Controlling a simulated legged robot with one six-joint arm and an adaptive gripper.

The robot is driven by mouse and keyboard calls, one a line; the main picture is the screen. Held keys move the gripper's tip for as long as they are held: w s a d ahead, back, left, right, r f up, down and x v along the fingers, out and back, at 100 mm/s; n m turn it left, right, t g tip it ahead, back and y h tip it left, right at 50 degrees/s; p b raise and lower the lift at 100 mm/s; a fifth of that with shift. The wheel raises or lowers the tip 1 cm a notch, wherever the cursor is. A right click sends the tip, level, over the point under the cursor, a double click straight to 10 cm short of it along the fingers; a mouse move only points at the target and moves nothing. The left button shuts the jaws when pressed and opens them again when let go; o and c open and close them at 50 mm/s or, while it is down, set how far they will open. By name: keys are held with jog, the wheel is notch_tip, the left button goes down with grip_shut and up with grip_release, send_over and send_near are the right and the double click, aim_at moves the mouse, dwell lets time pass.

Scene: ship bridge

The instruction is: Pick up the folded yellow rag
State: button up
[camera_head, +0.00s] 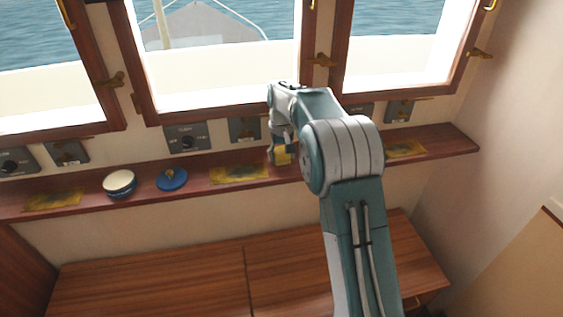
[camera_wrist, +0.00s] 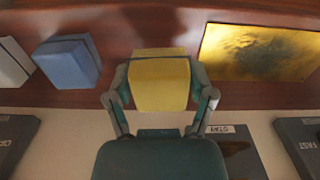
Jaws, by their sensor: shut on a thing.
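The folded yellow rag (camera_wrist: 160,82) is a thick, soft-edged yellow block between the two fingers of my gripper (camera_wrist: 160,90) in the wrist view. The fingers press on its left and right sides. In the head view my gripper (camera_head: 281,150) points down at the wooden shelf (camera_head: 445,142), with part of the yellow rag (camera_head: 283,157) showing at its fingertips. My arm hides the shelf just right of it. I cannot tell whether the rag touches the shelf or is slightly above it.
A blue block (camera_wrist: 68,62) and a grey block (camera_wrist: 12,62) sit beside the rag. Flat, stained yellow plates (camera_head: 238,174) lie along the shelf. Control panels (camera_head: 187,138) and windows line the wall.

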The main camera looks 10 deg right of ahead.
jog(key=s+a+r, duration=0.6)
jog(key=s+r, duration=0.4)
jog(key=s, duration=0.2)
jog(key=shift+s+a, duration=0.2)
jog(key=shift+s, duration=0.05)
